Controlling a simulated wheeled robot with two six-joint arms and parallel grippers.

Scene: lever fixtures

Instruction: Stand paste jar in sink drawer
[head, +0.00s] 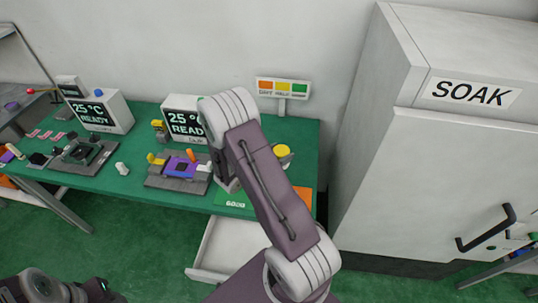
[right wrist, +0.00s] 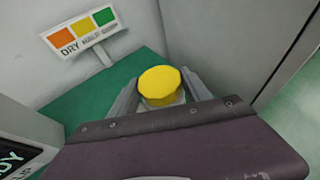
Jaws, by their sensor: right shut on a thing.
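The paste jar, with a yellow lid and pale body, shows in the right wrist view (right wrist: 160,84) between the two grey fingers of my right gripper (right wrist: 161,78), which is shut on it. In the head view the jar's yellow lid (head: 283,152) shows just right of my right arm, above the green bench; that arm hides most of the gripper. A white drawer (head: 235,246) is pulled out under the bench's right part, partly behind my arm; I cannot tell whether it is the sink drawer. My left gripper (head: 100,289) is low at the left, its jaws unclear.
The green bench (head: 130,172) holds readout boxes (head: 104,113) and a grey fixture (head: 176,183) with purple and yellow parts. A colour-patch sign (head: 282,88) stands at the back. A tall white SOAK cabinet (head: 430,180) with a black handle rises close on the right.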

